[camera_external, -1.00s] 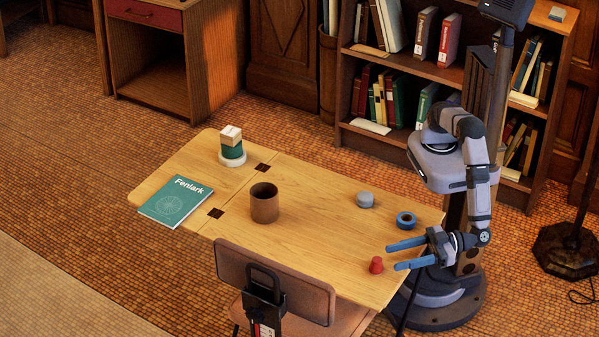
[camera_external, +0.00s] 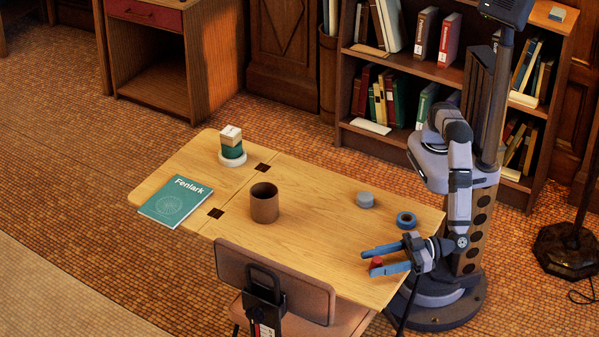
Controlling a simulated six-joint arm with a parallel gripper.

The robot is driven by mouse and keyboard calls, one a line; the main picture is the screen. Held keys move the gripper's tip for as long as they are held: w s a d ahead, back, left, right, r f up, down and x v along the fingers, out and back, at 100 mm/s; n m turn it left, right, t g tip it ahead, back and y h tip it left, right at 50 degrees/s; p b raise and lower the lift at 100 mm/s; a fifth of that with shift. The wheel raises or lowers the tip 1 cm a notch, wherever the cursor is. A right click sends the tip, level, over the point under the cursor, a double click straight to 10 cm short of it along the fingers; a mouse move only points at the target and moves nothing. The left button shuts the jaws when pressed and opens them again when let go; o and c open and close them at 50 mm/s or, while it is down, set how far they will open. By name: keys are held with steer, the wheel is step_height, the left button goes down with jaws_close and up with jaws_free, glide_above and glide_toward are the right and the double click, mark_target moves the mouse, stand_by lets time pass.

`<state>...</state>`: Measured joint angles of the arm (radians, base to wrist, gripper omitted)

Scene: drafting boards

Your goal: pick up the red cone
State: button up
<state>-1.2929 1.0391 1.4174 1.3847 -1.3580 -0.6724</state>
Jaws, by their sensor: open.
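The red cone (camera_external: 376,262) is a small blunt cone on the wooden table (camera_external: 320,240), near its front right edge. My gripper (camera_external: 365,263) has two blue fingers, spread apart, pointing left over the table. In the picture the cone appears between the two fingers, near their tips. The near finger hides the cone's lower part. I cannot tell whether either finger touches it.
A blue tape roll (camera_external: 406,220) and a grey round piece (camera_external: 365,200) stand behind my gripper. A brown cup (camera_external: 265,203), a stacked piece (camera_external: 232,146) and a green book (camera_external: 175,201) are farther left. A chair (camera_external: 275,285) stands at the front edge.

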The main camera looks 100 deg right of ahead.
mark_target(379, 261)
steer(key=shift+c, duration=0.3)
steer(key=c, duration=1.1)
steer(key=shift+r, duration=0.1)
step_height(379, 261, up, 10)
steer(key=shift+f+p, duration=0.1)
steer(key=shift+p, duration=0.5)
